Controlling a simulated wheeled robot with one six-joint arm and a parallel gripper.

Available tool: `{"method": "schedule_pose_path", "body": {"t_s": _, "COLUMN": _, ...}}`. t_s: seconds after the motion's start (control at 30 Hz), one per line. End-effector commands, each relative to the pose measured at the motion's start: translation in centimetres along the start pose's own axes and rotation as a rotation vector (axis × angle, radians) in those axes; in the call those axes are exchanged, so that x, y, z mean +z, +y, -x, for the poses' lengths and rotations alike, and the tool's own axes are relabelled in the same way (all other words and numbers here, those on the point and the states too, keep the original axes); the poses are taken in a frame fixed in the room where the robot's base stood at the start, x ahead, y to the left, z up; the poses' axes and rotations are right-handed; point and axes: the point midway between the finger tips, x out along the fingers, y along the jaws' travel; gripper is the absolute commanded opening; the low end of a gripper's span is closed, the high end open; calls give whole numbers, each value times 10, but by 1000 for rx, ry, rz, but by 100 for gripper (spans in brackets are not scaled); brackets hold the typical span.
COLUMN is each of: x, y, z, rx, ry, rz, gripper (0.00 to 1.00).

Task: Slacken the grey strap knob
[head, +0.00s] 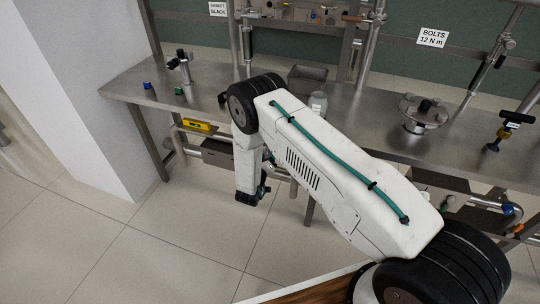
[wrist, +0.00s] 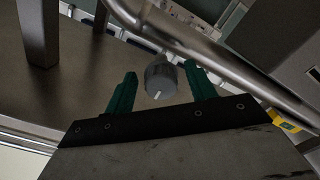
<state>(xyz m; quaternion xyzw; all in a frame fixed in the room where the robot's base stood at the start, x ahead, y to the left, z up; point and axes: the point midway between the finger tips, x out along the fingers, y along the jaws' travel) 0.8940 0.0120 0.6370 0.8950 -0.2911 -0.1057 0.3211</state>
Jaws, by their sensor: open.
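The grey strap knob (wrist: 161,80) is a short round cylinder with a pale line on its near face, in the middle of the wrist view. My gripper (wrist: 160,71) is open, with one green finger on each side of the knob and gaps visible between fingers and knob. How far the fingertips reach along the knob I cannot tell. In the head view my gripper (head: 264,180) is low, in front of the bench and below its top, partly hidden by my wrist. I cannot make out the knob there.
A shiny metal pipe (wrist: 225,70) runs diagonally just behind and right of the knob. A metal leg (wrist: 38,32) stands at left. In the head view the steel bench (head: 130,84) carries fittings and a flanged part (head: 423,112). A yellow level (head: 196,125) sits below the bench top.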

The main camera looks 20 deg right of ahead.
Motion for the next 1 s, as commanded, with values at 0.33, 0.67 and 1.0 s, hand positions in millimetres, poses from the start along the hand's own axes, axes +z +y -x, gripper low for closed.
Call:
{"method": "schedule_pose_path", "body": {"t_s": 0.33, "x": 0, "y": 0, "z": 54, "rx": -3, "ry": 1, "rz": 3, "gripper": 55}}
{"method": "schedule_pose_path", "body": {"t_s": 0.67, "x": 1, "y": 0, "z": 77, "rx": -1, "ry": -2, "rz": 2, "gripper": 55}}
{"method": "schedule_pose_path", "body": {"t_s": 1.0, "x": 2, "y": 0, "z": 77, "rx": -1, "ry": -2, "rz": 2, "gripper": 55}}
